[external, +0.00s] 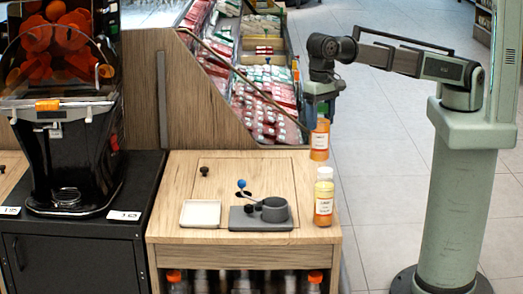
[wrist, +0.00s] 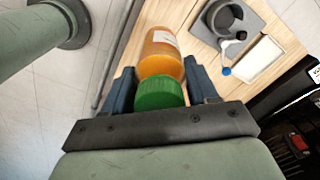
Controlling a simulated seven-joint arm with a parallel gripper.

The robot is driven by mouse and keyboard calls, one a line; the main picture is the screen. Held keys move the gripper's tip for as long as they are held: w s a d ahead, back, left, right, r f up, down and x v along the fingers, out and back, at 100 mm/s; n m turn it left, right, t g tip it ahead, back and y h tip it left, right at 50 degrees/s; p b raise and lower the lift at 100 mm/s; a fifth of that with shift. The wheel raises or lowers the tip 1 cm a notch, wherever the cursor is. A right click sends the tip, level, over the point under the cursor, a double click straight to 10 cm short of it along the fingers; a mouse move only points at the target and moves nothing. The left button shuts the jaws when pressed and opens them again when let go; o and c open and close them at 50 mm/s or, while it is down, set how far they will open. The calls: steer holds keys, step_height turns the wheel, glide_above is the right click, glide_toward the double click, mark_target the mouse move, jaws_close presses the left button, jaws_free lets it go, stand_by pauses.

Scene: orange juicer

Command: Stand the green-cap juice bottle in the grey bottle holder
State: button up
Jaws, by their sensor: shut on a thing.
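The green-cap juice bottle (external: 320,143) hangs upright from my gripper (external: 319,108) in the external view, near the counter's back right corner. In the wrist view its green cap (wrist: 158,93) and orange body (wrist: 160,60) sit between the two fingers of my gripper (wrist: 160,78), which is shut on it. The grey bottle holder (external: 275,210) is a round open cup on a flat grey base, left of and lower than the bottle. It also shows in the wrist view (wrist: 226,18), apart from the bottle.
A white-cap juice bottle (external: 324,203) stands at the counter's right edge, near the holder. A lever with a blue ball (external: 241,184) rises beside the holder. A white square tray (external: 200,213) lies left of it. The counter (external: 240,165) is mostly clear behind the holder.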

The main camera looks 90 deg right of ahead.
stand_by(0.4)
steer(key=shift+f, duration=0.2)
steer(key=w+a+f, duration=0.2)
steer(key=w+a, duration=0.7)
steer(key=w, duration=0.3)
step_height(320, 180, down, 10)
steer(key=n, duration=0.1)
steer(key=shift+w, duration=0.25)
steer(key=shift+a+f, duration=0.1)
steer(key=shift+f, duration=0.1)
steer(key=o, duration=1.4)
